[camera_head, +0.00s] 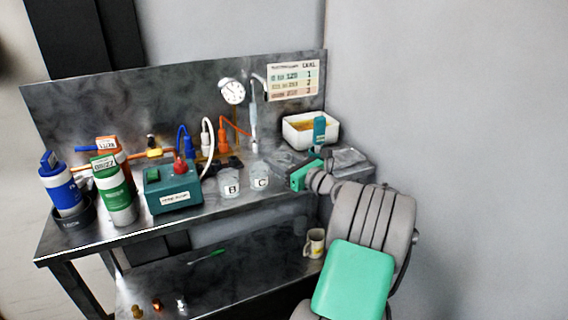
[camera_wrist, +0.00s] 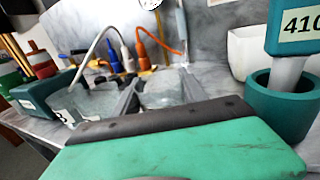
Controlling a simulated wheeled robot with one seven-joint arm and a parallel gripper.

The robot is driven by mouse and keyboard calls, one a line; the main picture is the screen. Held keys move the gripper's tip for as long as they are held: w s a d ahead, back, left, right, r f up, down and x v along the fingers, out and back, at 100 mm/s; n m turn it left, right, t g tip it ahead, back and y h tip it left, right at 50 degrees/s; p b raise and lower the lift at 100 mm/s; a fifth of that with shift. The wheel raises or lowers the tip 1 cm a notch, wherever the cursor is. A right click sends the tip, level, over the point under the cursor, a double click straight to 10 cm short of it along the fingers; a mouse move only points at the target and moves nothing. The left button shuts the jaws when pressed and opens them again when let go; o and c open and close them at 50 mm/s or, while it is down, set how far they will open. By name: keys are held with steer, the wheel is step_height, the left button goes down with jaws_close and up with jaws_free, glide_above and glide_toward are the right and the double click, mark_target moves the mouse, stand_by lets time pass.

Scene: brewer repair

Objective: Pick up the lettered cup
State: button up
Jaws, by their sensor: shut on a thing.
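Two clear lettered cups stand side by side on the metal bench. The cup marked B (camera_head: 230,186) is on the left, and the cup marked C (camera_head: 261,181) is on the right. My gripper (camera_head: 272,171) reaches in from the right at the C cup. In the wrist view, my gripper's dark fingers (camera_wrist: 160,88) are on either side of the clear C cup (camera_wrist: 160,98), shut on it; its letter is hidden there. The B cup (camera_wrist: 86,104) stands just left of the left finger. The C cup appears to be at bench level; I cannot tell whether it touches the bench.
A teal pump box (camera_head: 172,190) stands left of the cups, beyond it green (camera_head: 114,195) and blue (camera_head: 62,188) bottles. Hoses and a gauge (camera_head: 231,91) are behind. A white bin (camera_head: 300,134) and a teal holder (camera_wrist: 275,112) stand right. A mug (camera_head: 314,243) is on the lower shelf.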

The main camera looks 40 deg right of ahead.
steer(key=shift+r, duration=0.15)
steer(key=shift+r+p, duration=0.3)
steer(key=shift+r, duration=0.65)
steer(key=s+a+r+p, duration=0.3)
steer(key=s+a+r, duration=0.6)
steer(key=s+r, duration=0.1)
steer(key=shift+a+r+p, duration=0.3)
steer(key=shift+a+r, duration=0.05)
steer(key=shift+r, duration=0.05)
stand_by(0.8)
